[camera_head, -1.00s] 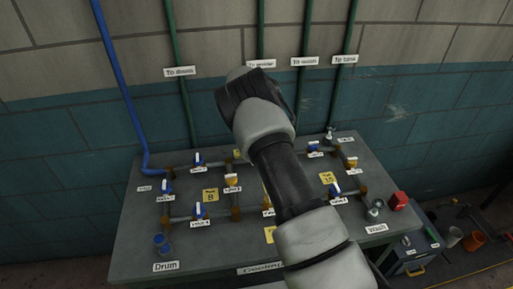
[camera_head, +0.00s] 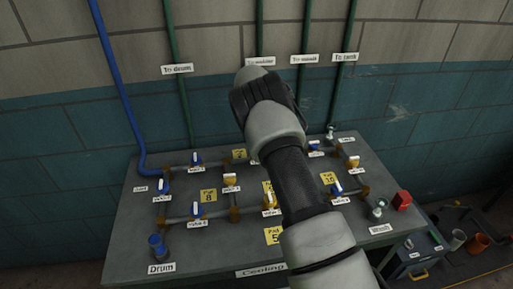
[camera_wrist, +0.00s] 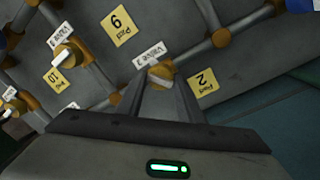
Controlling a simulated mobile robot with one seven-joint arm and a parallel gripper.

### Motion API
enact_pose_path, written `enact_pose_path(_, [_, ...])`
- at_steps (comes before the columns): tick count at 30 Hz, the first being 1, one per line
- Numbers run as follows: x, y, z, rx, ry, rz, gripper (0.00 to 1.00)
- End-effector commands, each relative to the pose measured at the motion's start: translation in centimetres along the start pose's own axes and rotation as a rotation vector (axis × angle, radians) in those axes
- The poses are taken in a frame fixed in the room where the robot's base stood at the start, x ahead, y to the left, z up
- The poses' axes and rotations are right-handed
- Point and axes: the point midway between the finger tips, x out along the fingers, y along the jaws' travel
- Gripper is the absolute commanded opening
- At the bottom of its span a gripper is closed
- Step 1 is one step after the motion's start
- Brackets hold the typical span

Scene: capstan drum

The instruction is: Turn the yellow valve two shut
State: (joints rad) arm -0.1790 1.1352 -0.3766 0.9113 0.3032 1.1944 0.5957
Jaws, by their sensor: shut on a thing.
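In the wrist view my gripper (camera_wrist: 160,84) is shut on a small yellow valve (camera_wrist: 161,72) set in the grey pipework. A white valve label (camera_wrist: 149,54) lies beside it, upside down, its number hard to read. A yellow card marked Pad 2 (camera_wrist: 203,82) is just right of the fingertips. The handle is mostly hidden between the fingers, so I cannot tell how it is turned. In the head view my arm hides the gripper and the valve it grips.
Another yellow valve (camera_wrist: 66,54) with a white handle sits left in the wrist view. Blue valves (camera_head: 196,209) and pipes stand on the grey bench (camera_head: 135,232). The wall is behind.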

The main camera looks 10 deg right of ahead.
Motion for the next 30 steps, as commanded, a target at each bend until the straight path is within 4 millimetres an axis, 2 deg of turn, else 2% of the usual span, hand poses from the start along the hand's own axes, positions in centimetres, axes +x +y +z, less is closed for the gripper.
enact_pose_path(15, [-0.13, -0.05, -0.04, 0.454, -0.035, -0.005, 0.11])
enact_pose_path(22, [-0.15, -0.03, -0.06, 0.586, -0.045, -0.007, 0.11])
enact_pose_path(30, [-0.18, -0.04, -0.08, 0.661, -0.05, -0.008, 0.11])
